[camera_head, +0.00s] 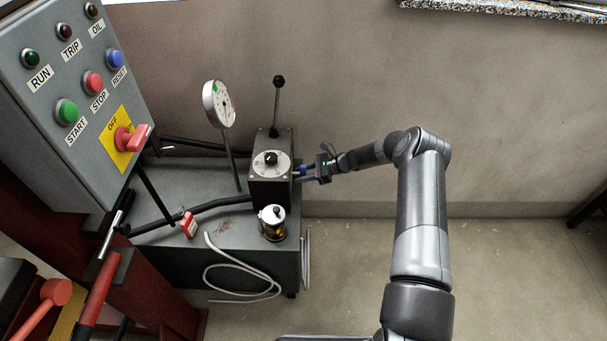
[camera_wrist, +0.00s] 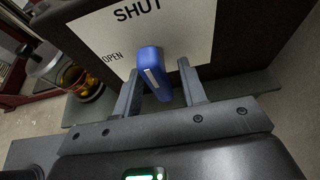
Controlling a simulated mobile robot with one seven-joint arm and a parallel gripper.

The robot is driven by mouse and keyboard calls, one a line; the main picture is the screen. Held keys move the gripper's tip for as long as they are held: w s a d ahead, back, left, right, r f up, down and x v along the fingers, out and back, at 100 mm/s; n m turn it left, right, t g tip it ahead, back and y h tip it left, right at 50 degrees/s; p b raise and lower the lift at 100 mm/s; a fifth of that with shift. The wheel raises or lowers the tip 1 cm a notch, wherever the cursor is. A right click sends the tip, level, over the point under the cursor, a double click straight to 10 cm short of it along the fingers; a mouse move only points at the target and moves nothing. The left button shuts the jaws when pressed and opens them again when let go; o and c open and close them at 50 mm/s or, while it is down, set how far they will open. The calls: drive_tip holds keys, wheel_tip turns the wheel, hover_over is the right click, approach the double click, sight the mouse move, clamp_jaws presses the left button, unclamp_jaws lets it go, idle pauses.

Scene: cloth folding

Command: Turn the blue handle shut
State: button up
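The blue handle (camera_wrist: 153,72) is on a white plate (camera_wrist: 195,25) marked SHUT at the top and OPEN at the left in the wrist view. My gripper (camera_wrist: 163,92) is open, with one finger on each side of the handle. A gap shows on the right; the left finger is close to the handle, and I cannot tell if it touches. In the head view the blue handle (camera_head: 303,169) shows small on the right side of the dark valve box (camera_head: 270,190), with my gripper (camera_head: 308,172) at it. The handle's pivot is hidden.
A control panel (camera_head: 70,160) is at the left.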

drive_tip(key=v, duration=1.1)
drive_tip(key=s+r+n+h, duration=0.3)
drive_tip(key=s+r+n, duration=0.15)
drive_tip(key=r, duration=0.55)
drive_tip(key=s+r+n+h, duration=0.3)
drive_tip(key=s+r, duration=0.3)
drive_tip(key=r, duration=0.5)
drive_tip(key=s+r+n+h, duration=0.3)
drive_tip(key=s+r, duration=0.2)
drive_tip(key=r, duration=0.5)
drive_tip(key=s+d+r+n+t+h, duration=0.1)
drive_tip(key=s+d+r+n+t, duration=0.1)
drive_tip(key=s, duration=0.7)
drive_tip(key=s+d+r+n+t+h, duration=0.1)
drive_tip(key=s+d+r+n+h, duration=0.1)
drive_tip(key=s+r, duration=0.3)
drive_tip(key=s+d+r+n+t+h, duration=0.1)
drive_tip(key=s+d+r+n+t, duration=0.1)
drive_tip(key=s, duration=1.1)
drive_tip(key=shift+s+d+r+n+t+h, duration=0.25)
drive_tip(key=shift+r+n+t+h, duration=0.05)
drive_tip(key=shift+r+n, duration=0.5)
